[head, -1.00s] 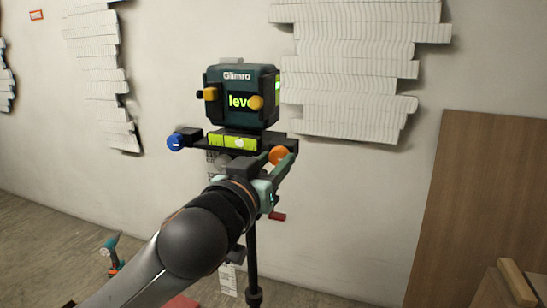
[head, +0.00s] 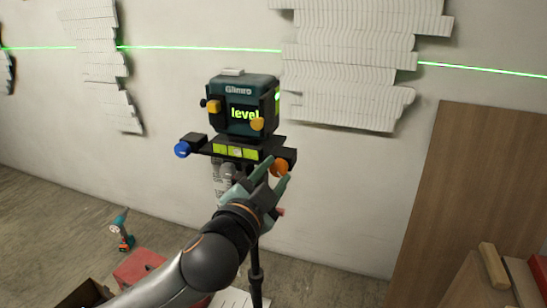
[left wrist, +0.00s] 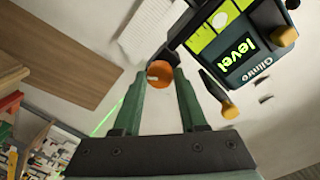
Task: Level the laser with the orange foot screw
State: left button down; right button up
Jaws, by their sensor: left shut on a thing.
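The laser (head: 243,103) is a dark green box on a tripod (head: 256,275), its front showing the green word "level". It has two yellow knobs on its front. Below it is a dark base with a yellow-green bubble vial (head: 235,151). A blue foot screw (head: 182,149) sits at the base's left end, the orange foot screw (head: 279,166) at its right. My left gripper (head: 273,173) is shut on the orange foot screw; the screw also shows between the fingertips in the left wrist view (left wrist: 160,72). My right gripper is not in view.
A green laser line (head: 480,69) runs across the wall and passes behind the laser. White layered reliefs (head: 352,65) hang on the wall. A brown board (head: 480,190) leans at the right. A drill (head: 122,232) and a red box (head: 138,265) are at the lower left.

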pick_arm(q)
jog(key=shift+r+m+p, duration=0.15)
jog(key=shift+m+p, duration=0.95)
jog(key=shift+m, duration=0.1)
jog(key=shift+m+p, duration=0.6)
jog(key=shift+m, duration=0.1)
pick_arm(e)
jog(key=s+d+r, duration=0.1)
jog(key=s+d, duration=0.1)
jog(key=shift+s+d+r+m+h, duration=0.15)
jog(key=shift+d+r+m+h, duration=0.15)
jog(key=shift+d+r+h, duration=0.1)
pick_arm(q)
jog(key=shift+m, duration=0.3)
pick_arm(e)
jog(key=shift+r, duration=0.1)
pick_arm(q)
jog(key=shift+f, duration=0.2)
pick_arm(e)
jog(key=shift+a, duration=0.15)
pick_arm(q)
jog(key=shift+c, duration=2.3)
grip_release()
jog(key=shift+s, duration=0.1)
jog(key=v, duration=1.2)
jog(key=shift+s, duration=0.2)
